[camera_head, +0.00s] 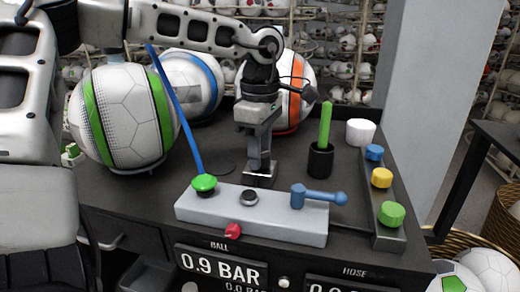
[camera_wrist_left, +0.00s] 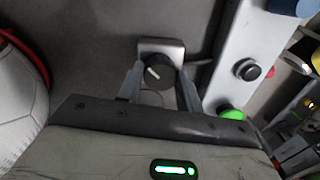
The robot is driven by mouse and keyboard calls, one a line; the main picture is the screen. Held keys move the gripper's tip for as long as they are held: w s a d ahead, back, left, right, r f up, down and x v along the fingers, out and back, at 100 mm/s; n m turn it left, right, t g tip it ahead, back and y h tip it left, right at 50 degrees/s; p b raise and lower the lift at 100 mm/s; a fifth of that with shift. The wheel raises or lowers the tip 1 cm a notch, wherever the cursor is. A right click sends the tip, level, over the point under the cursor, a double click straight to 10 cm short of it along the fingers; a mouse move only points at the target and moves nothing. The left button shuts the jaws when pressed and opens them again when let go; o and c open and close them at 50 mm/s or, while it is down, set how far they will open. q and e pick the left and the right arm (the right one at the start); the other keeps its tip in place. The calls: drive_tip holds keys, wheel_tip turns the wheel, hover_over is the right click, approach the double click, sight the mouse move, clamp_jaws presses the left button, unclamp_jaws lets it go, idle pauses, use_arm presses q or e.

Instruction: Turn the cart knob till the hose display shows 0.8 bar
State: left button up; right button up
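The black cart knob (camera_wrist_left: 157,72) with a white pointer mark sits on a small grey metal mount in the left wrist view. My left gripper (camera_head: 260,168) points down over the mount (camera_head: 259,181) behind the grey valve block. In the left wrist view its two fingers (camera_wrist_left: 161,82) stand on either side of the knob, parted, with a gap visible at the right finger. The gripper hides the knob in the head view. The hose display (camera_head: 340,288) is cut off by the bottom edge, so its value cannot be read. My right gripper is out of view.
The grey block (camera_head: 265,221) carries a green cap (camera_head: 204,184), a black button and a blue lever (camera_head: 318,196). The ball display (camera_head: 222,266) reads 0.9 BAR. Balls (camera_head: 123,117) stand behind at left. A black cup (camera_head: 320,160) and coloured knobs (camera_head: 381,178) are at right.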

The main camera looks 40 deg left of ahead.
use_arm(q)
drive_tip(key=o, duration=0.4)
drive_tip(key=shift+r, duration=0.15)
wheel_tip(320, 180, up, 16)
drive_tip(key=shift+f+p, duration=0.15)
drive_tip(key=shift+p, duration=0.15)
idle(0.5)
